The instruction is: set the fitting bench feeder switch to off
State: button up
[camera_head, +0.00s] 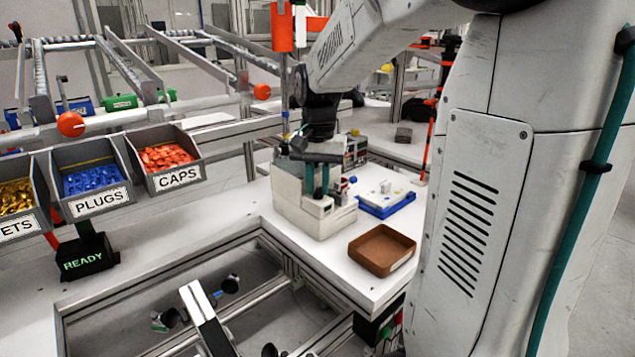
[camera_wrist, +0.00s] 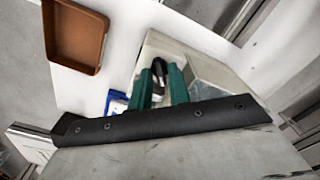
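The fitting bench feeder appears to be the beige box-shaped machine (camera_head: 297,203) on the white bench top; it also shows in the wrist view (camera_wrist: 205,70). My gripper (camera_head: 318,192) points down at its front step, with two teal fingers standing a little apart. In the wrist view my gripper (camera_wrist: 161,72) has a black, rounded lever-like part (camera_wrist: 159,65) between its fingertips, probably the switch. I cannot tell whether the fingers touch or pinch it. The switch's setting cannot be read, and the fingers partly hide it.
A brown tray (camera_head: 382,266) and a blue-based fixture (camera_head: 386,208) stand right of the machine. Bins labelled PLUGS (camera_head: 93,203) and CAPS (camera_head: 170,185) hang at left, above a black READY sign (camera_head: 85,262). A control box with dials (camera_head: 356,152) stands behind the machine.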

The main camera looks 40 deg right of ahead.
grip_shut()
jog(key=shift+m, duration=0.4)
jog(key=m, duration=0.3)
jog(key=shift+m, duration=1.7)
jog(key=shift+o, duration=0.6)
grip_release()
